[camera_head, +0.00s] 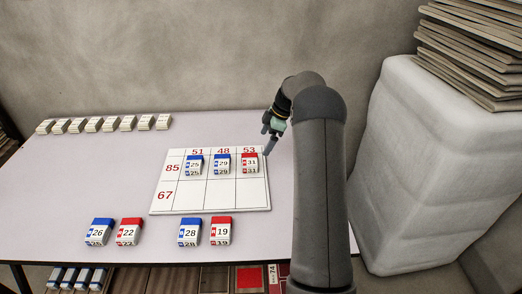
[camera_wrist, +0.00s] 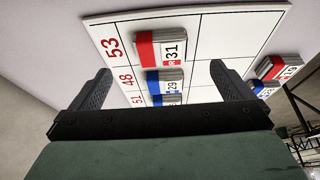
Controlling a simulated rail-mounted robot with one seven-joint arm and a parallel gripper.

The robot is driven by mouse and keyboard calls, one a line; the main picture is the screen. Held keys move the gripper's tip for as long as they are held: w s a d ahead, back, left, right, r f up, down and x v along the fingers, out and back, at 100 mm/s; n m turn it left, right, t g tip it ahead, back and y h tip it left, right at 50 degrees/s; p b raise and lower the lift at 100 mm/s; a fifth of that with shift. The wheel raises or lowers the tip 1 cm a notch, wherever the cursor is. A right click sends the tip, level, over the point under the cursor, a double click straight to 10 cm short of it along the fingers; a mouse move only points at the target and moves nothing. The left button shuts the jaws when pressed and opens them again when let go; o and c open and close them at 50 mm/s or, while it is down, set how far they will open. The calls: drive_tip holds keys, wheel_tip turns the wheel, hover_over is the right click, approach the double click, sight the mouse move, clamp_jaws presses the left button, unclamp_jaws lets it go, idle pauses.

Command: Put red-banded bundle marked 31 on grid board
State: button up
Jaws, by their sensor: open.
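The red-banded bundle marked 31 (camera_head: 250,163) lies on the grid board (camera_head: 237,196), in the row marked 85 under the column marked 53. It also shows in the wrist view (camera_wrist: 161,48), apart from the fingers. Two blue-banded bundles lie in the same row: one marked 29 (camera_head: 222,164) and one that seems to read 25 (camera_head: 194,165). My gripper (camera_head: 269,135) is beside the board's upper right corner, partly hidden by my arm. In the wrist view my gripper (camera_wrist: 168,88) is open, with nothing between its fingers.
In front of the board lie bundles 26 (camera_head: 98,232), 22 (camera_head: 129,231), 28 (camera_head: 189,231) and 19 (camera_head: 221,230). Several small pale bundles (camera_head: 94,125) line the table's back left. The board's row 67 is empty. A large white padded block (camera_head: 420,165) stands at the right.

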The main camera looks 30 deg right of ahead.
drive_tip(key=s+a+r+m+g+h, duration=0.1)
drive_tip(key=s+a+r+m, duration=0.2)
drive_tip(key=s+a+r, duration=0.35)
drive_tip(key=s+a+r+m+h, duration=0.1)
drive_tip(key=s+a+r+m, duration=0.25)
drive_tip(key=s+a, duration=0.6)
drive_tip(key=s+a+f+m+h, duration=0.1)
drive_tip(key=s+a+m, duration=0.2)
drive_tip(key=s, duration=0.8)
drive_tip(key=s+a+f+m+h, duration=0.1)
drive_tip(key=s+a+f+m, duration=0.1)
drive_tip(key=s, duration=0.9)
drive_tip(key=shift+s+a+f+m+g, duration=0.2)
drive_tip(key=shift+s+a+m+g, duration=0.15)
drive_tip(key=shift+a+m, duration=0.6)
